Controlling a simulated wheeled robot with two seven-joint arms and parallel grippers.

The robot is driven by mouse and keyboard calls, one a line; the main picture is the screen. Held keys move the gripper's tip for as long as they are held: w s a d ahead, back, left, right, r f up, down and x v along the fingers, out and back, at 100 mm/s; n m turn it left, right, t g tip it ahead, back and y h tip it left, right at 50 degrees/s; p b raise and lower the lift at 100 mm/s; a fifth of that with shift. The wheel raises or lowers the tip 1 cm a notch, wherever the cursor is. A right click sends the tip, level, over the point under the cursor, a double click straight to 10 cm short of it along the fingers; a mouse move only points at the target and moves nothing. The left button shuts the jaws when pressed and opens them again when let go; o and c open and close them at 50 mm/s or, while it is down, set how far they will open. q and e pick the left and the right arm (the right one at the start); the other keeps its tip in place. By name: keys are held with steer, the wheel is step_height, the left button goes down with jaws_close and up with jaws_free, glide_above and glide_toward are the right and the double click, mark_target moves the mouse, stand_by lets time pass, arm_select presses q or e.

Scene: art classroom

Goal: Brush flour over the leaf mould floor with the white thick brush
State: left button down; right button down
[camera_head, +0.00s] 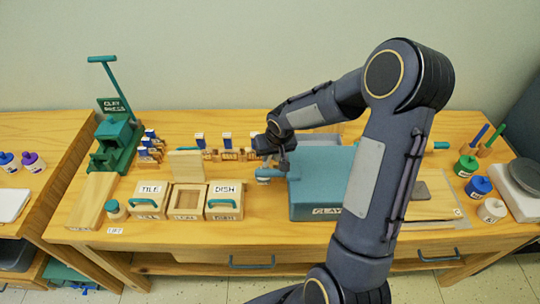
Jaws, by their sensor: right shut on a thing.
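The leaf mould (172,214) is an open wooden box between the closed TILE and DISH boxes. Its label is hard to read, and its recessed floor (190,198) shows bare tan wood. A square wooden board (186,164) stands upright behind it. My right gripper (265,163) is above the table to the right of the DISH box, shut on a small pale-blue and whitish thing (264,176). The gripper hides most of this thing, so I cannot tell whether it is the white thick brush. My left gripper is not in view.
A large blue block (318,188) labelled CLAY stands right of the gripper. The TILE box (150,190) and DISH box (226,188) flank the leaf mould. A lidded jar (115,210) stands front left. A green press (116,140) stands at the back left. Paint pots stand far right.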

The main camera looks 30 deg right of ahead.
steer(key=shift+r+p, duration=1.5)
steer(key=shift+r, duration=1.15)
